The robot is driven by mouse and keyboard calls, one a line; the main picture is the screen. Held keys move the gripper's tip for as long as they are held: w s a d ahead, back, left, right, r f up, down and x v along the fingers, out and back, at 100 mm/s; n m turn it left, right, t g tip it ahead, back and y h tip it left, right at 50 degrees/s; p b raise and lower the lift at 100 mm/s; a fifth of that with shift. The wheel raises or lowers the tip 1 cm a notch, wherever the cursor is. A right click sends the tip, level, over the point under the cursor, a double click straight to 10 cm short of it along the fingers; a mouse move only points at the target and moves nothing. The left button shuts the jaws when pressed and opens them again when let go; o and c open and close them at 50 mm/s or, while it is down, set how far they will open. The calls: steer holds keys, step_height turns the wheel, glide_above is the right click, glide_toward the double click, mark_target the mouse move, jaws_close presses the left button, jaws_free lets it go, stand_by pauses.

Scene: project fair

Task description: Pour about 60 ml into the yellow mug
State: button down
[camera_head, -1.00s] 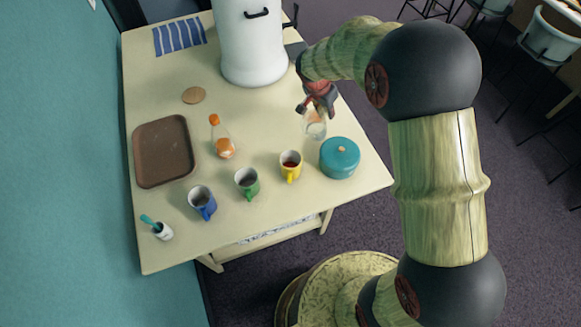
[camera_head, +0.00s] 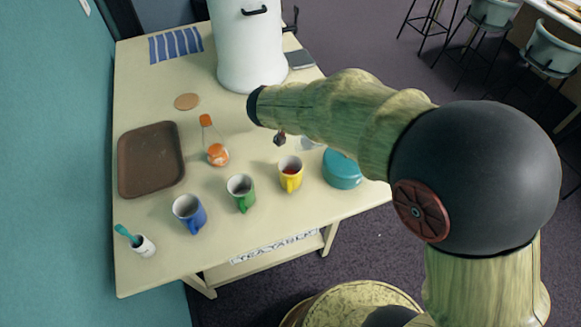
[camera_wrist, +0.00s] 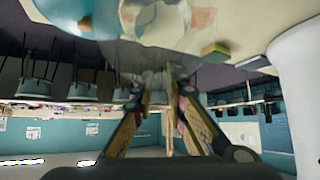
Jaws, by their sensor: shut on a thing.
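The yellow mug (camera_head: 291,174) stands upright near the table's front edge, with dark red contents showing inside. My gripper (camera_wrist: 168,82) is shut on a clear glass vessel (camera_head: 309,143). In the head view, my arm hides most of the gripper and part of the glass, just behind and right of the yellow mug. In the wrist view, the glass (camera_wrist: 140,52) looks see-through and blurred, so its tilt and fill level cannot be told.
A green mug (camera_head: 241,193) and a blue mug (camera_head: 189,214) stand left of the yellow one. A teal lidded pot (camera_head: 341,170) is close on the right.

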steer(key=shift+s+a+t+h+b, duration=0.2)
steer(key=shift+t+h+b, duration=0.1)
steer(key=shift+t+b, duration=0.15)
steer(key=shift+s+a+r+h, duration=0.15)
steer(key=shift+r+h, duration=0.15)
steer(key=shift+r, duration=0.05)
steer(key=shift+s+a+r+t+h, duration=0.65)
steer(key=shift+s+r+t+h, duration=0.05)
steer(key=shift+r+t+h, duration=0.15)
stand_by(1.8)
steer(key=shift+w+d+f+g+y, duration=0.4)
steer(key=shift+f+g+y, duration=0.1)
steer(key=shift+f+y, duration=0.1)
steer(key=shift+w+d+f+g+y, duration=0.35)
steer(key=shift+d+f+g+y, duration=0.05)
steer(key=shift+f+g+y, duration=0.15)
steer(key=p, duration=0.1)
steer(key=g+y+p, duration=0.1)
steer(key=p, duration=0.1)
steer(key=shift+w+d+r, duration=0.15)
steer(key=shift+w+r, duration=0.2)
steer(key=shift+w, duration=0.05)
steer(key=shift+w+d+f+g+y+p, duration=0.15)
steer(key=shift+g+y+p, duration=0.1)
steer(key=shift+y+p, duration=0.2)
steer(key=shift+f, duration=0.3)
steer(key=shift+w+d+g+y+p, duration=0.2)
steer(key=shift+g+y+p, duration=0.1)
steer(key=shift+p, duration=0.4)
